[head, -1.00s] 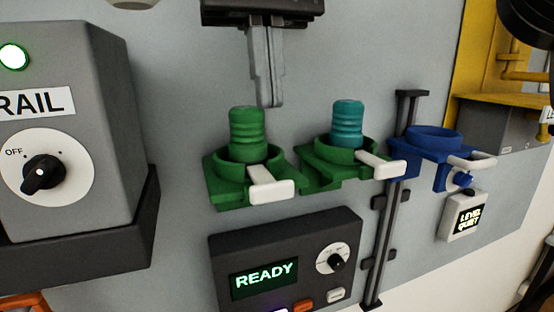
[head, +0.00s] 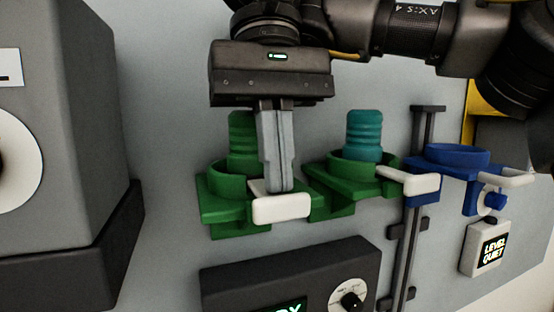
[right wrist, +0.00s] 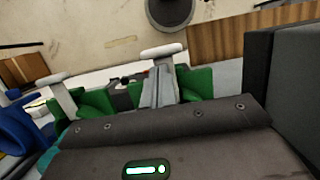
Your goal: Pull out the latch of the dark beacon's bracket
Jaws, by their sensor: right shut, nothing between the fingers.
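A green beacon (head: 242,133) stands upright in the left green bracket (head: 222,212). That bracket's white T-shaped latch (head: 281,209) sticks out at its front; it also shows in the right wrist view (right wrist: 163,51). My right gripper (head: 280,189) is shut and empty, pointing down. Its fingertips are right at the latch, just behind its crossbar, and hide part of the latch and beacon. I cannot tell whether they touch. A teal beacon (head: 364,134) stands in the second green bracket (head: 348,178), with its own white latch (head: 414,185). Neither beacon clearly glows. My left gripper is out of view.
An empty blue bracket (head: 458,158) with a white latch is at the right, beyond a dark vertical rail (head: 402,259). A dark control box (head: 230,281) sits below the brackets. A big grey box (head: 85,130) stands out at the left.

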